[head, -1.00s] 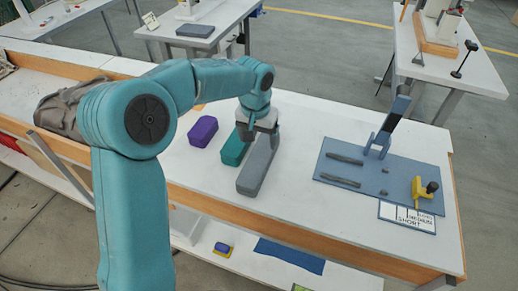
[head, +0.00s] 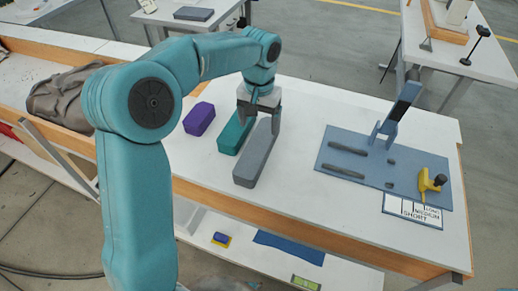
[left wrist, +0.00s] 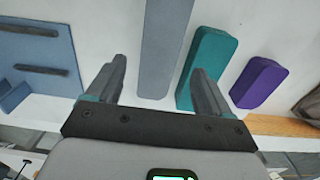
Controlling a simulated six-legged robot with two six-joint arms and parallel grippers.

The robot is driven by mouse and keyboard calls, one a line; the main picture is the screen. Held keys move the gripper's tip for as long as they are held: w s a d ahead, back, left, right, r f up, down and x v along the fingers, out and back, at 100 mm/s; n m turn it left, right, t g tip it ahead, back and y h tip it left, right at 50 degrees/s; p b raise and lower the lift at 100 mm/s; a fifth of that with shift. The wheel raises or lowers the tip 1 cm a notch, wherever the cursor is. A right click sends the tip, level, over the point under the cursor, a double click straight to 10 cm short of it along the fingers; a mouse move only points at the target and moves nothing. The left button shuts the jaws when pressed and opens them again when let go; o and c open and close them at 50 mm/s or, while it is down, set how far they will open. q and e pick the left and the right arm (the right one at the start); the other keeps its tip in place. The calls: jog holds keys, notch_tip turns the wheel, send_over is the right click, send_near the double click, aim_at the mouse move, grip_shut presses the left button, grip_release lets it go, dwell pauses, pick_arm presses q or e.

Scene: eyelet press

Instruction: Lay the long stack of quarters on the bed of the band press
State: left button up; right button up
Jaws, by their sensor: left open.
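A long grey block (head: 257,152), which looks like the long stack, lies flat on the white table, right of a shorter teal block (head: 235,134) and a purple block (head: 199,119). My left gripper (head: 259,108) is open and empty over the grey block's far end. In the left wrist view the grey block (left wrist: 168,45) runs up from between the spread fingers (left wrist: 158,85); I cannot tell its height above the block. A blue board (head: 330,168) with dark bars lies to the right, likely the press bed. My right gripper is not in view.
The table between grey block and board is clear.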

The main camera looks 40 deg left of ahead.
aim_at(258, 145)
pick_arm(q)
notch_tip(258, 145, down, 4)
jog(key=shift+a+r, duration=0.15)
jog(key=shift+s+f, duration=0.25)
jog(key=shift+f, duration=0.25)
jog(key=shift+w+f, duration=0.1)
jog(key=shift+f, duration=2.5)
jog(key=c, duration=1.2)
jog(key=shift+o, duration=0.2)
jog(key=shift+r, duration=0.15)
